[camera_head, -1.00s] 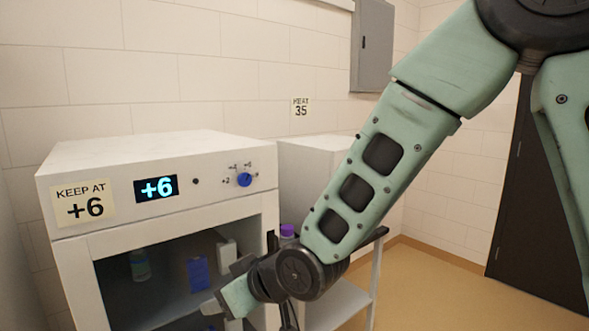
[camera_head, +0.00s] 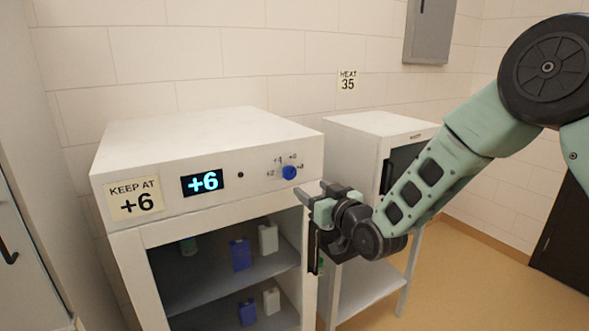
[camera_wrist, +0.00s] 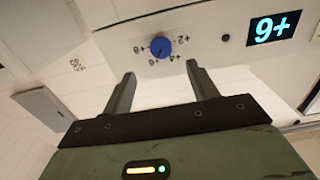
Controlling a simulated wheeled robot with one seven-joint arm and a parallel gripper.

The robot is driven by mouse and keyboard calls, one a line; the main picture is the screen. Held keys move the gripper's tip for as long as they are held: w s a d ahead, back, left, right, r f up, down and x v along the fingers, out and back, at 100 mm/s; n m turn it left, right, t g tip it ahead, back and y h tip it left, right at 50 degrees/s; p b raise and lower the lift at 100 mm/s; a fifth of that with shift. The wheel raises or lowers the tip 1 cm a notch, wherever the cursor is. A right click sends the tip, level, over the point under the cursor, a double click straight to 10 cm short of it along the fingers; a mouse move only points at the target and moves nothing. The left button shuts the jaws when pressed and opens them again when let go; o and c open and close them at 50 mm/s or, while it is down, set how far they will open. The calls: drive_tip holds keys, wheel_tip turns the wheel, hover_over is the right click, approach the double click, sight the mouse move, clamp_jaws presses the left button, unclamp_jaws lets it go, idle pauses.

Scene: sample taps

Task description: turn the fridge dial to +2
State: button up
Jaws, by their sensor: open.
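The fridge dial (camera_head: 289,172) is a blue knob at the right of the white fridge's (camera_head: 215,122) front panel, with marks from +2 to +8 around it. I cannot make out its pointer. The lit display (camera_head: 202,182) reads +6. My gripper (camera_head: 318,190) is open and empty, just right of and below the dial, apart from it. In the wrist view, which is upside down, the dial (camera_wrist: 160,47) lies ahead, between and beyond the two fingertips (camera_wrist: 161,70).
A label (camera_head: 135,199) on the fridge reads KEEP AT +6. The fridge front below shows shelves with blue and white containers. A second white cabinet (camera_head: 375,125) on a stand is at the right, under a HEAT 35 sign (camera_head: 347,81). Open floor lies at the right.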

sight(291, 174)
drive_tip(key=p+x, duration=0.4)
drive_tip(key=x, duration=0.6)
drive_tip(key=shift+a, duration=0.2)
drive_tip(key=c, duration=1)
